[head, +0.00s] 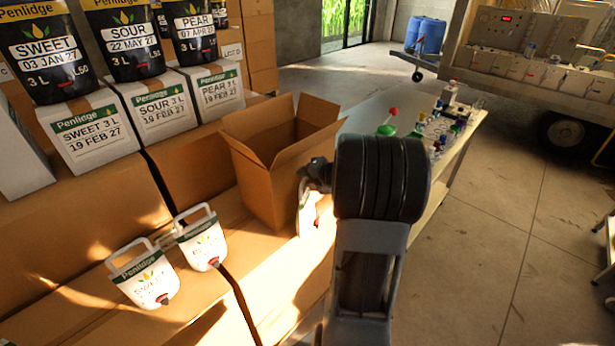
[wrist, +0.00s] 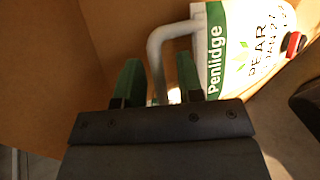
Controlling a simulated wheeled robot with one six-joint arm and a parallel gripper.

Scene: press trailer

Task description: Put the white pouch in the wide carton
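A white pouch (wrist: 240,50) marked "Penlidge" and "PEAR" is in front of my gripper (wrist: 159,65) in the wrist view. Its white handle (wrist: 158,48) passes between my two green fingers, which stand apart with a gap beside the handle. In the head view, this pouch (head: 307,216) stands close to the right side of an open brown carton (head: 270,190), partly hidden by my gripper (head: 306,179). The carton's flaps are up, and its floor is not visible. Two more white pouches, one marked "SWEET" (head: 147,279) and another (head: 203,243), lie left of the carton.
Labelled white boxes (head: 160,108) topped with black pouches (head: 128,40) stand behind on brown cartons. A bench (head: 462,135) with bottles is beyond my arm. Open concrete floor (head: 500,230) lies to the right.

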